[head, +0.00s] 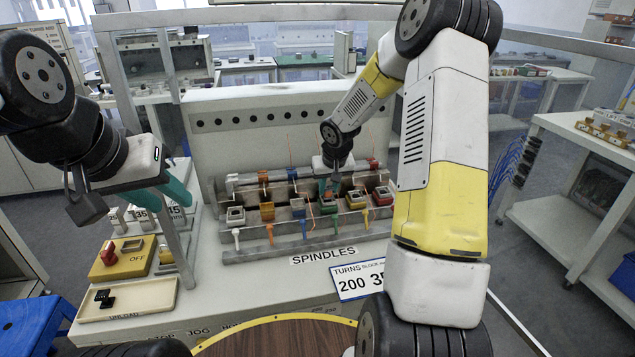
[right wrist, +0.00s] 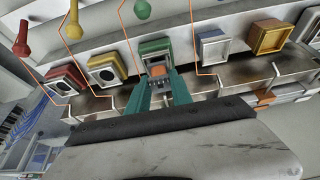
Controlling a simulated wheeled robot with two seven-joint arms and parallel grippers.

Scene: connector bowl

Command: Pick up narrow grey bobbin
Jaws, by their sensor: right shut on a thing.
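My right gripper (head: 327,185) is down at the row of spindles in the head view, its teal fingers partly hidden by the wrist. In the right wrist view its fingers (right wrist: 161,98) are closed around a small narrow grey bobbin (right wrist: 159,83), with an orange part just above it. A green square-framed part (right wrist: 156,48) lies right beyond the fingertips. Whether the bobbin is clear of its spindle, I cannot tell.
Red, yellow, green and blue square-framed parts stand along the metal spindle rack (head: 240,254), close around my right gripper. Thin orange wires rise among them. An unload tray (head: 150,308) with dark pieces and a yellow OFF box (head: 110,268) stand at the left.

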